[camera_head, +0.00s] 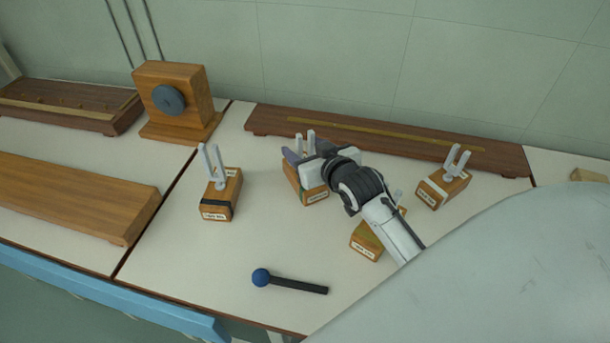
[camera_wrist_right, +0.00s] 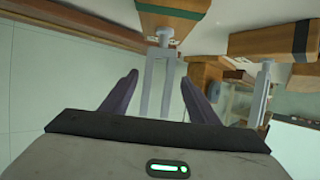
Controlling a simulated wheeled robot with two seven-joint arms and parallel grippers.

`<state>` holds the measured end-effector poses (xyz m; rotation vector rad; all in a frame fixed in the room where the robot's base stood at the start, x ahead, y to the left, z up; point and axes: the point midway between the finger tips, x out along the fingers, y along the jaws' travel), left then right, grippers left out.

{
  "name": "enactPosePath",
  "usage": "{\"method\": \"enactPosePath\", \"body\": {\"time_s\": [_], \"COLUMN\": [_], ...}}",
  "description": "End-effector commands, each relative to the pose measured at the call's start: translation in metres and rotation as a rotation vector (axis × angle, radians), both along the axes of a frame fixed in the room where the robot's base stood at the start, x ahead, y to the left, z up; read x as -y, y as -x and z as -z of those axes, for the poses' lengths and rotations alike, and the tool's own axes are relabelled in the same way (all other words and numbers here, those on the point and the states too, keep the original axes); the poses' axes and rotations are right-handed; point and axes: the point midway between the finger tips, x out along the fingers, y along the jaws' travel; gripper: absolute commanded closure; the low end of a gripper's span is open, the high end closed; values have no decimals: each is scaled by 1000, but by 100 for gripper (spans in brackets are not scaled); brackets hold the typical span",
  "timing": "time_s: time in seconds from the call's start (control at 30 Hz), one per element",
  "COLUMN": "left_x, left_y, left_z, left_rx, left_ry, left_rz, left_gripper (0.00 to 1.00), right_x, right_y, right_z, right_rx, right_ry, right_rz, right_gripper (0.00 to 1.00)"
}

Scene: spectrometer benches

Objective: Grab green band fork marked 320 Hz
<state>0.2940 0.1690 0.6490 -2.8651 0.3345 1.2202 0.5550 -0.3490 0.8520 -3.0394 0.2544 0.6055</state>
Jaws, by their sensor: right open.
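The green-band fork (camera_wrist_right: 172,75) is a grey two-pronged fork on a wooden block with a dark green band (camera_wrist_right: 172,12); in the head view its block (camera_head: 311,193) sits at the middle of the bench, partly hidden by my right gripper. The label is too small to read. My right gripper (camera_wrist_right: 159,78) is open, its two dark fingers on either side of the fork's prongs, with gaps showing. In the head view the right gripper (camera_head: 303,150) is at the prongs, above the block. My left gripper is not in view.
A black-band fork block (camera_head: 218,200) stands left, another fork block (camera_head: 443,187) right, and a yellowish-band block (camera_head: 368,238) under my right arm. A blue-headed mallet (camera_head: 290,282) lies in front. A long wooden board (camera_head: 390,139) lies behind. A wooden box with a disc (camera_head: 178,100) stands back left.

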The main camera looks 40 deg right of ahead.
Motion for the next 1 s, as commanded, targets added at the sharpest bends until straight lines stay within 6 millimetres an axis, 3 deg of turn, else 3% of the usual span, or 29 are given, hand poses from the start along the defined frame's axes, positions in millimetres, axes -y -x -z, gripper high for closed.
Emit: {"method": "enactPosePath", "body": {"time_s": [0.23,0.57,0.87,1.0], "left_x": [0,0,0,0], "left_y": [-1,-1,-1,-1], "left_z": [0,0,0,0], "left_rx": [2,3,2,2], "left_ry": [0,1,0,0], "left_rz": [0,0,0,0], "left_gripper": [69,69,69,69], "right_x": [9,9,9,9], "right_y": [-32,-37,-37,-37], "right_z": [13,15,15,13], "right_rx": [2,1,1,5], "right_ry": [0,0,0,1], "right_rz": [-1,-1,-1,-2], "right_gripper": [45,47,98,100]}}
